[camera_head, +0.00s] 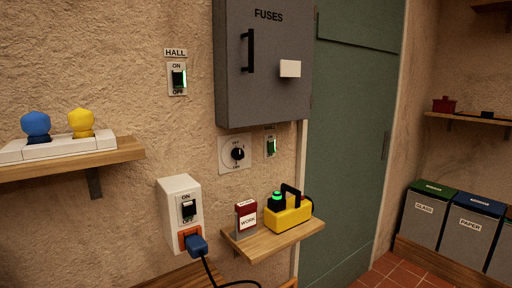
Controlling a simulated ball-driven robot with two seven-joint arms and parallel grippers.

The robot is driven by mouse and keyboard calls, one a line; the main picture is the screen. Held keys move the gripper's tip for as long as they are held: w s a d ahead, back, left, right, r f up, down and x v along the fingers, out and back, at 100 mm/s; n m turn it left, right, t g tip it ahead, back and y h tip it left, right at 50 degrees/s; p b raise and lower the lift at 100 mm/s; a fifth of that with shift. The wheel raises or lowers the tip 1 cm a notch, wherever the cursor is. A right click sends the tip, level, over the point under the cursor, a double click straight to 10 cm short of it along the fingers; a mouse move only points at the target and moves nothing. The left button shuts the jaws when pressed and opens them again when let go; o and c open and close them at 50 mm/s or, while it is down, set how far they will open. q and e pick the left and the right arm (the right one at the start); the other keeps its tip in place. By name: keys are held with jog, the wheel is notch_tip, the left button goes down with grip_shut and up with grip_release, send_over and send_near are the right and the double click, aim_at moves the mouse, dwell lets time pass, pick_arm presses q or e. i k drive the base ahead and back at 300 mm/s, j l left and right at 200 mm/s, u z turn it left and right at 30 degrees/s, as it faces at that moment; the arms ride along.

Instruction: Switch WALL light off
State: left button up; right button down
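A small switch (271,147) with a green-lit rocker sits on the wall under the grey fuse box, right of a round dial. A larger switch (178,79) labelled HALL, marked ON above and OFF below, is on the wall left of the fuse box. Its dark rocker shows a green glow along its right side. I cannot tell for sure which way either rocker is tipped. Neither of my grippers is in view.
The grey FUSES box (263,85) juts out above the small switch. A round dial (237,153), a white socket box (181,213) with a blue plug (196,245), and a wooden shelf (262,246) holding a yellow lamp-like object (288,214) and a WORK block (246,216) are nearby.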

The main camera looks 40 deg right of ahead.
aim_at(271, 149)
jog(key=l+u, duration=0.25)
jog(key=l, duration=2.2)
